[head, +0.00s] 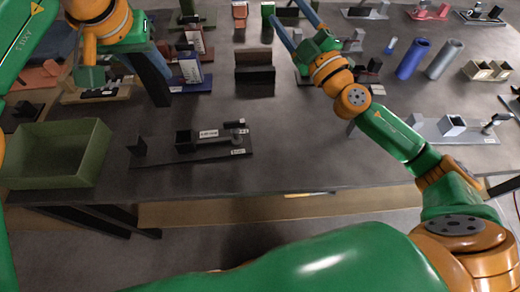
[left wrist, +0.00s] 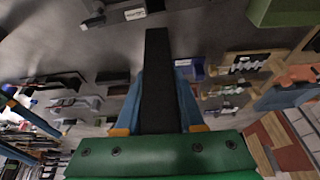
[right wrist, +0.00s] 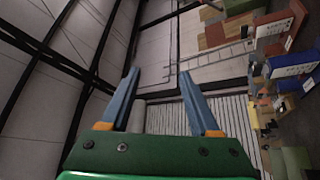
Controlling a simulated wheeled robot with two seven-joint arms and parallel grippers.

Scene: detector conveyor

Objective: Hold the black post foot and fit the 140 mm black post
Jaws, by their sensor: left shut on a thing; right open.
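My left gripper (head: 140,62) is shut on a long black post (left wrist: 157,50), which stands out between its blue fingers (left wrist: 160,80). In the head view the post (head: 155,82) hangs tilted over the back left of the table. A dark base plate (head: 218,156) lies at the front, with a black square block (head: 185,141) on it that may be the post foot; the post is apart from it. My right gripper (head: 286,12) is open over the far side of the table. The right wrist view shows its fingers (right wrist: 163,85) apart and empty.
A green open tray (head: 50,178) stands at the front left. A dark block holder (head: 254,70) is at the middle back. The table between the dark plate and my right arm is clear.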

